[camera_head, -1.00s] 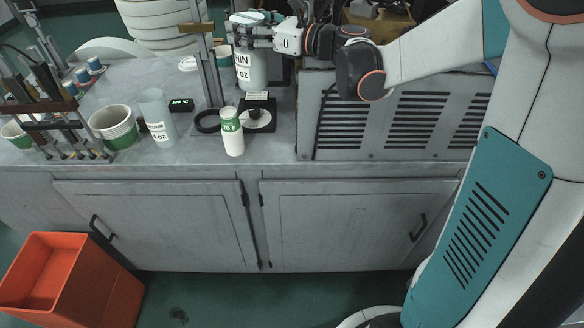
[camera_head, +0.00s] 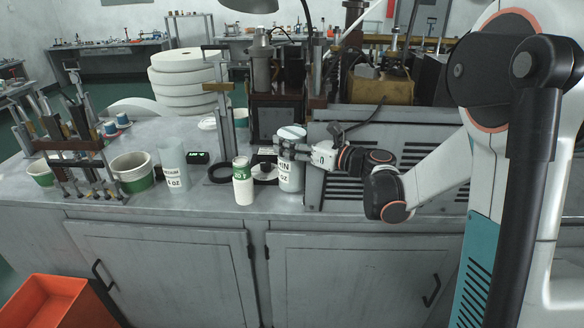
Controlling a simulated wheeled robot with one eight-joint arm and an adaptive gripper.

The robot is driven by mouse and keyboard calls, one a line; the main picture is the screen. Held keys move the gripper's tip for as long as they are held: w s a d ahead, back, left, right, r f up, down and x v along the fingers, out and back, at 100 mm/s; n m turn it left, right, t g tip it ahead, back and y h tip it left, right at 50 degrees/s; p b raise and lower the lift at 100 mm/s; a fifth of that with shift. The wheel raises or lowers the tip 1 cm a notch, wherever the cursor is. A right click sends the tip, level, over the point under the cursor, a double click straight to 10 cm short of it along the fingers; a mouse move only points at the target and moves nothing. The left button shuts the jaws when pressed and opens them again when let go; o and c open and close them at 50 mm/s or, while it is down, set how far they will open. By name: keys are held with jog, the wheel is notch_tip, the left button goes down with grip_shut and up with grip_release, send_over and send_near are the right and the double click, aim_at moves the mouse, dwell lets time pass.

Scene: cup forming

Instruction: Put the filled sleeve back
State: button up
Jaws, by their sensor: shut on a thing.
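My gripper (camera_head: 292,150) is shut around a white, lidded sleeve (camera_head: 290,176) with dark lettering ending in "IN". The sleeve is upright, just left of the grey louvred housing. I cannot tell whether its base touches the counter. My fingers cover part of its upper side. A second, translucent sleeve (camera_head: 173,160), marked "oz", stands empty-looking on the counter further left. A slim white cup stack (camera_head: 243,185) with a green band stands left of the held sleeve, apart from it.
A black base with a white disc (camera_head: 264,171) and a black ring (camera_head: 214,175) lie near the cup stack. The louvred housing (camera_head: 415,150) blocks the right. Green-and-white tubs (camera_head: 132,172), a rack (camera_head: 75,145) and a small display (camera_head: 196,157) are left. An orange bin (camera_head: 50,300) is below.

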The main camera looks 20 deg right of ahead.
jog(key=shift+f+b, duration=0.95)
jog(key=shift+f, duration=2.25)
jog(key=o, duration=1.5)
jog(key=shift+o, duration=0.2)
jog(key=shift+s+d, duration=0.15)
jog(key=p+v, duration=0.2)
jog(key=v, duration=0.9)
jog(key=shift+s, duration=0.25)
jog(key=shift+d, duration=0.15)
